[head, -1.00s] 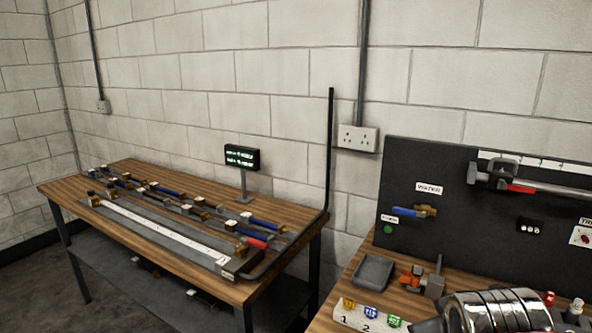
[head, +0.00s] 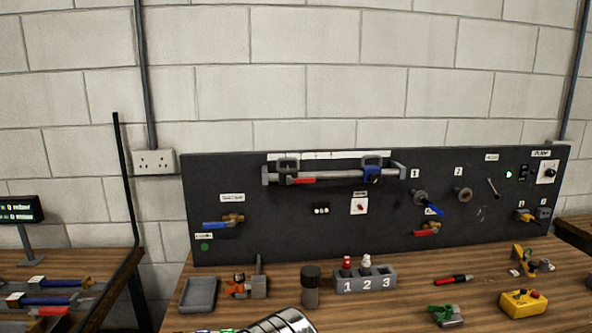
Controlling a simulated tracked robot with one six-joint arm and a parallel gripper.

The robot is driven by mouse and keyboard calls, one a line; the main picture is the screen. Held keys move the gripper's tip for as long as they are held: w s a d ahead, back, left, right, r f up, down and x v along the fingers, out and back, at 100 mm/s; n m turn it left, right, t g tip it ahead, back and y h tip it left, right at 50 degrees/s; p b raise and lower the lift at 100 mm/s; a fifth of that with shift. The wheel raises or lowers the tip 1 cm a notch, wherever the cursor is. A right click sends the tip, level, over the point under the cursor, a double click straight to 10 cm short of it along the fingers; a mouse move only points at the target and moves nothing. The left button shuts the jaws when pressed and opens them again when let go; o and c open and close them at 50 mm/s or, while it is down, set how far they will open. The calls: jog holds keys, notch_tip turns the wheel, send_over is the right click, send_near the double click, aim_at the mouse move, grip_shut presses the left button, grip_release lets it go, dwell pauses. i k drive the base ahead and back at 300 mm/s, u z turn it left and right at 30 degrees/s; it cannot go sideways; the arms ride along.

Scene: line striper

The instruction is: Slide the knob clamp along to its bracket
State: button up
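A grey horizontal bar (head: 330,177) is mounted on the upper part of the black panel, under a white scale strip. A clamp with a dark blue knob (head: 372,174) sits on the bar near its right end. A grey bracket-like piece (head: 288,164) with a red lever (head: 303,181) stands near the left end. The blue-knobbed clamp and this piece are well apart, with bare bar between them. A grey end bracket (head: 399,171) is close to the right of the clamp. I cannot tell which bracket belongs to the clamp. My gripper is not in view.
The black panel (head: 300,235) also carries valves and switches. On the bench before it are a grey tray (head: 198,294), an orange tool (head: 238,285), a dark cylinder (head: 311,287), a numbered block (head: 364,280) and a yellow box (head: 523,303). A shiny metal cylinder (head: 282,322) lies at the front.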

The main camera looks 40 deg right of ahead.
aim_at(368, 169)
jog(key=z, duration=1.15)
jog(key=k, duration=0.4)
jog(key=z, duration=0.4)
jog(key=i, duration=0.5)
